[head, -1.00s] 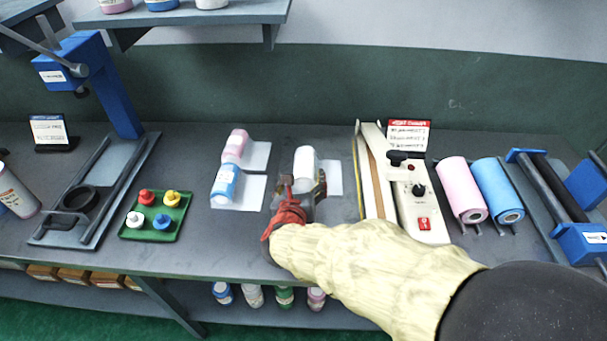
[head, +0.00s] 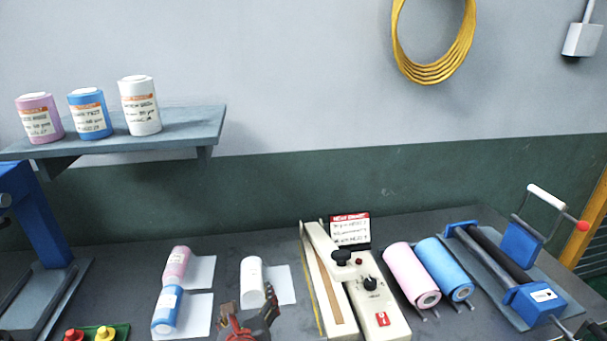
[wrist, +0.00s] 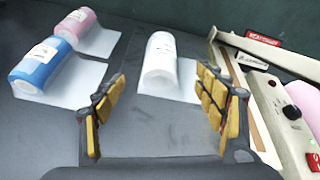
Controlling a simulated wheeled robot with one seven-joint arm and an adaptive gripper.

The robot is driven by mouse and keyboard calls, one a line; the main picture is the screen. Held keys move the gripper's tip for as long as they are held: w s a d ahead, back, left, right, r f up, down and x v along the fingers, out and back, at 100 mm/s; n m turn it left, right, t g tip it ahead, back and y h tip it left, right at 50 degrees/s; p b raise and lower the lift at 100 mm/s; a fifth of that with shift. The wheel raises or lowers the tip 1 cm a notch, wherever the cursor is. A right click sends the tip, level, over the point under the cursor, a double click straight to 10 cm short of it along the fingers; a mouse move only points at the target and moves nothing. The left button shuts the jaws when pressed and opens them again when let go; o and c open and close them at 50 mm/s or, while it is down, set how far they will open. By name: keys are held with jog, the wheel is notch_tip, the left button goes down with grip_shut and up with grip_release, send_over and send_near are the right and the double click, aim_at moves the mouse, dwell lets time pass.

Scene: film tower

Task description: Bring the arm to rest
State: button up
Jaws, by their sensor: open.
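My gripper (head: 250,308) shows at the bottom of the head view, with its fingers near the white roll. In the wrist view my gripper (wrist: 160,112) is open, its two yellow-padded fingers wide apart with nothing between them. The white roll (head: 251,277) lies on a white sheet just beyond the fingertips; it also shows in the wrist view (wrist: 160,60), apart from the fingers. Most of my arm is outside the head view.
A pink roll (head: 176,265) and a blue roll (head: 167,309) lie on sheets to the left. A heat sealer (head: 352,285) stands to the right, close to my gripper. Larger pink (head: 411,276) and blue (head: 446,268) film rolls lie beyond it. A shelf (head: 185,128) holds three containers.

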jog(key=s+d+r+n+g+y+p, duration=0.3)
jog(key=d+r+n, duration=0.95)
jog(key=n, duration=0.55)
jog(key=s+d+n+g+h, duration=0.2)
jog(key=s+d+n, duration=0.4)
jog(key=d, duration=0.5)
jog(key=s+d+f+n+g+h+p, duration=0.1)
jog(key=s+d+n+g+h, duration=0.1)
jog(key=s+d+n, duration=0.4)
jog(key=s+d+h, duration=0.1)
jog(key=s+d, duration=0.4)
jog(key=shift+d+f+g+h, duration=0.3)
